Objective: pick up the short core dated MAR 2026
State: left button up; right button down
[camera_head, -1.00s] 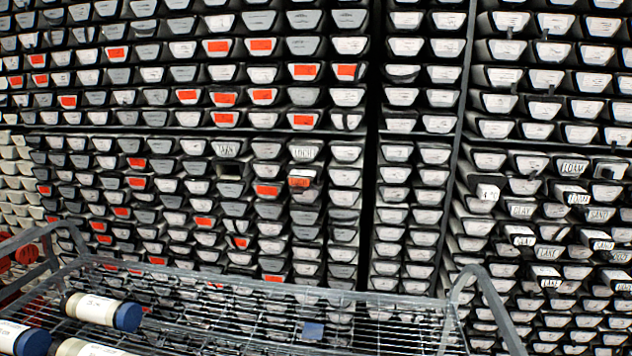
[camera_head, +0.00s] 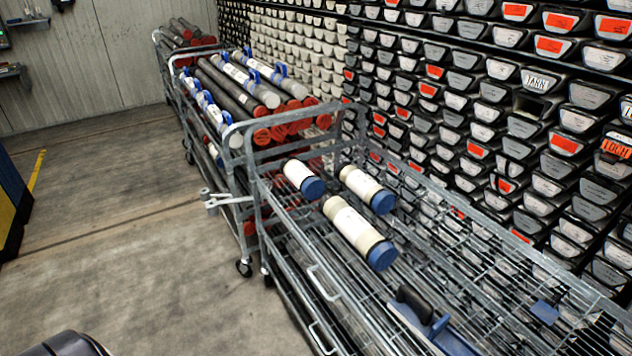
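Three short cream cores with blue end caps lie in the wire cart (camera_head: 470,200). One short core (camera_head: 299,176) is at the left, a second short core (camera_head: 366,188) is to its right near the rack side, and a third, longer-looking core (camera_head: 352,228) lies nearer me. Each has a pale label, but the writing is too small to read, so I cannot tell which is dated MAR 2026. Neither of my grippers can be made out in the view.
A second cart (camera_head: 237,120) behind holds long dark tubes with red caps. A blue and black object (camera_head: 432,328) and a small blue block (camera_head: 545,312) are at the near cart. Racked liners (camera_head: 480,110) line the right. The concrete floor (camera_head: 130,230) at left is clear.

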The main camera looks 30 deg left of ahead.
aim_at(381, 200)
jog(key=u, duration=0.75)
jog(key=z, duration=0.3)
jog(key=i+j+z, duration=0.15)
jog(key=j+z, duration=0.15)
jog(key=z, duration=0.2)
jog(key=j+z, duration=0.3)
jog(key=z, duration=0.15)
jog(key=i+j+z, duration=0.1)
jog(key=j+z, duration=0.4)
jog(key=l, duration=0.15)
